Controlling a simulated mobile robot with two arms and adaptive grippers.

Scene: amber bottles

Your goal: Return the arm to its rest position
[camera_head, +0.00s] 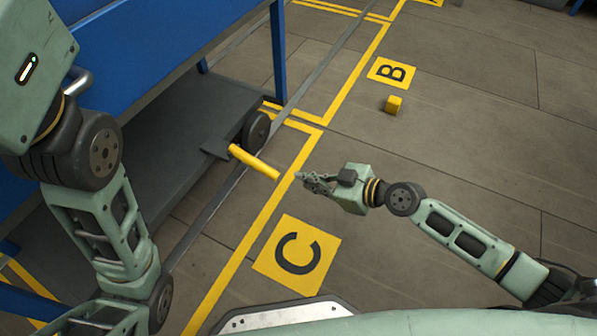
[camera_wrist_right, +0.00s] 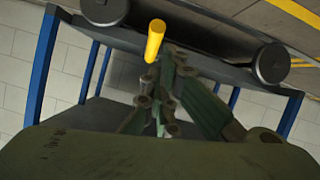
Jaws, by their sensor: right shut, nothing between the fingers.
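My right arm reaches in from the lower right in the head view, and its gripper (camera_head: 306,180) is shut and empty over the floor. Just left of its fingertips is a yellow handle bar (camera_head: 254,162), which joins the dark base of a blue-framed cart. In the right wrist view the shut fingers (camera_wrist_right: 168,75) point toward the same yellow bar (camera_wrist_right: 154,42); I cannot tell for sure whether they touch it. My left arm (camera_head: 112,215) fills the left side of the head view, and its gripper is not visible. No amber bottles show.
The blue-framed cart (camera_head: 180,40) with a wheel (camera_head: 256,130) stands at the upper left. A yellow floor sign marked C (camera_head: 318,250) lies below my right gripper. A sign marked B (camera_head: 378,76) and a small yellow block (camera_head: 393,104) lie farther back. The right floor is clear.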

